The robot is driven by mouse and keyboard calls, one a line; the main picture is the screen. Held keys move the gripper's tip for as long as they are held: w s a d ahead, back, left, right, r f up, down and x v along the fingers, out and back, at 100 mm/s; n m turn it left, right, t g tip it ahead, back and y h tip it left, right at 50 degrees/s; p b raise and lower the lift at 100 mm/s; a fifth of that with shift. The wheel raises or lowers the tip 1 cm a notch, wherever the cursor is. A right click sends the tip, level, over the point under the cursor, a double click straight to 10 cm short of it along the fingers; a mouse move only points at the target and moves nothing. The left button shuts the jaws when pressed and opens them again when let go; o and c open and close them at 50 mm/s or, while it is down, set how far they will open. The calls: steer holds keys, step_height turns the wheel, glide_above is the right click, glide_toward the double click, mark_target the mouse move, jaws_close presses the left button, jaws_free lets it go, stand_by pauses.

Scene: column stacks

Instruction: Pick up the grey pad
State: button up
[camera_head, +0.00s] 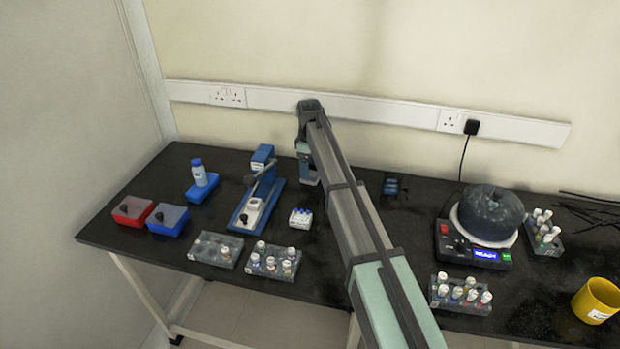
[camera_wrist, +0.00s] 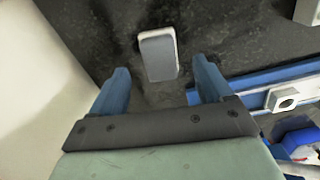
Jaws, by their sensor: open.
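The grey pad (camera_wrist: 158,54) is a small pale grey, rounded rectangle lying on the black bench top in the wrist view. It lies between and slightly beyond the two blue fingers of my gripper (camera_wrist: 160,66), which are apart with nothing held between them. The fingers do not appear to touch the pad. In the head view my gripper (camera_head: 308,180) points down over the back of the bench, right of the blue device. I cannot make out the pad in the head view; my arm may hide it.
A blue device (camera_head: 240,219) stands left of my gripper; its blue rail (camera_wrist: 262,77) shows at right in the wrist view. A small vial block (camera_head: 300,218) is in front.

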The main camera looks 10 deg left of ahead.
step_height(320, 180, down, 4)
steer(key=shift+d, duration=0.15)
steer(key=shift+c, duration=0.4)
steer(key=c, duration=1.1)
